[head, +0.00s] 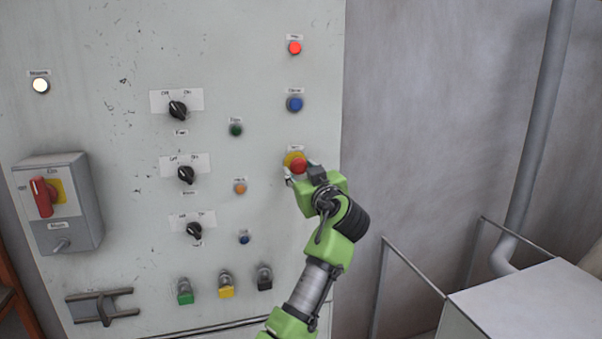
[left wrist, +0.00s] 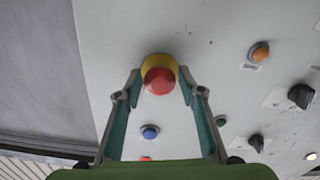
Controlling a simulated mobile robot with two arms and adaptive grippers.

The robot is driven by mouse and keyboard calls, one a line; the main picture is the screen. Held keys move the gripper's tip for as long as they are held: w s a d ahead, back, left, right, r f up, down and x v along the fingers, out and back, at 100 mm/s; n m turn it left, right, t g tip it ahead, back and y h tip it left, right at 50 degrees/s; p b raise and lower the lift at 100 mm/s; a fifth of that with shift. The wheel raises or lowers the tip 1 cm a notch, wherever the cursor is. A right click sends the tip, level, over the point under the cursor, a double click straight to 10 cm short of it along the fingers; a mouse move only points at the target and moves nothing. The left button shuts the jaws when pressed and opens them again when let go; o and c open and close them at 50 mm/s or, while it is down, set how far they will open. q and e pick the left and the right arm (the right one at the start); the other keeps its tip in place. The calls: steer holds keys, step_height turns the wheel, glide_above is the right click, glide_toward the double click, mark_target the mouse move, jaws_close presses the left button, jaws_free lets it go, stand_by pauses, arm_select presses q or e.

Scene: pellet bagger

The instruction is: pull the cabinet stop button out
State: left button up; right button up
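The cabinet stop button is a red mushroom head (head: 299,166) on a yellow collar, at the right side of the cabinet front. It also shows in the left wrist view (left wrist: 159,81), between the two fingers. My left gripper (head: 301,171) is at the button, its fingers spread to either side of the red head. In the left wrist view the fingertips of the gripper (left wrist: 159,76) stand apart with narrow gaps to the button, so it looks open; contact is not visible. My right gripper is in neither view.
A blue button (head: 295,104) and a lit red lamp (head: 294,48) are above the stop button. Black selector knobs (head: 186,175) and small buttons are to the left. A red-handled switch box (head: 58,205) juts out at far left. A rail and grey box (head: 530,300) stand at right.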

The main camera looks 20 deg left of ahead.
arm_select(q)
steer(key=shift+o, duration=0.3)
steer(key=shift+d, duration=0.1)
steer(key=shift+s, duration=0.15)
steer(key=v, duration=0.7)
steer(key=shift+d, duration=0.1)
